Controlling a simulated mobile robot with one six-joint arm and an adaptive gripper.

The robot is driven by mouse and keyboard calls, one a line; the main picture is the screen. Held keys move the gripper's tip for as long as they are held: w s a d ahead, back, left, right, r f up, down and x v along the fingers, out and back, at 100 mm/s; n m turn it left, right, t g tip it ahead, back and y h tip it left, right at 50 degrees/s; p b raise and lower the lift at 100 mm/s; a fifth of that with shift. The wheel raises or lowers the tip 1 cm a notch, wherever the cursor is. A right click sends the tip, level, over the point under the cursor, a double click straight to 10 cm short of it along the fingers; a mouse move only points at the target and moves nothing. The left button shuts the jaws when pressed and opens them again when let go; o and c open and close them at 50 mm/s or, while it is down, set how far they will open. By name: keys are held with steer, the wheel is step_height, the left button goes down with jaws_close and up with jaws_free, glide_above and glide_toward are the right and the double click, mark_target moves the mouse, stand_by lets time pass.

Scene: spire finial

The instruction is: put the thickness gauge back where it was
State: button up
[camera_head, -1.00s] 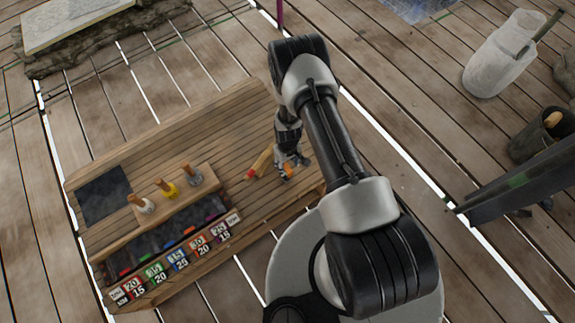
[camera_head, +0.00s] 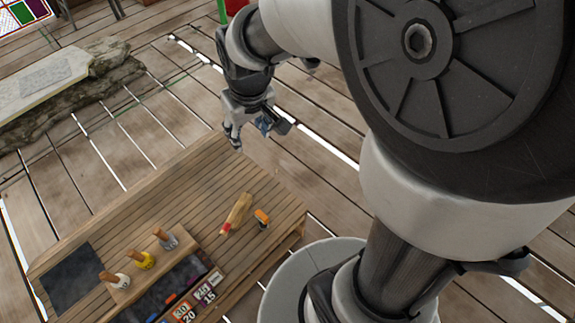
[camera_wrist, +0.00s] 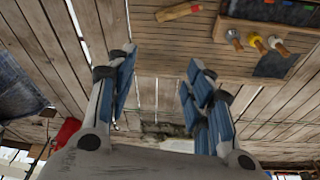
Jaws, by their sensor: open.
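A small orange and dark item (camera_head: 262,216), which may be the thickness gauge, lies on the slatted wooden bench (camera_head: 280,228) near its right end. It is too small to identify for certain. My gripper (camera_head: 258,134) is raised beyond the bench's far edge, well apart from that item. In the wrist view my gripper (camera_wrist: 160,60) has its blue-lined fingers spread, with nothing between them. I cannot make out the orange item in the wrist view.
A wooden piece with a red end (camera_head: 238,212) lies left of the orange item; it also shows in the wrist view (camera_wrist: 178,12). A wooden rack (camera_head: 128,290) holds three wood-handled tools. Numbered, coloured compartments (camera_head: 190,305) line the bench's front. A stone slab (camera_head: 45,78) lies at the far left.

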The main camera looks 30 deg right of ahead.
steer(key=s+r, duration=0.4)
steer(key=s, duration=0.5)
steer(key=s+r+m+t, duration=0.1)
steer(key=s+r, duration=0.3)
steer(key=s, duration=0.5)
steer(key=shift+r+t, duration=0.2)
steer(key=shift+t, duration=0.1)
steer(key=shift+d, duration=0.1)
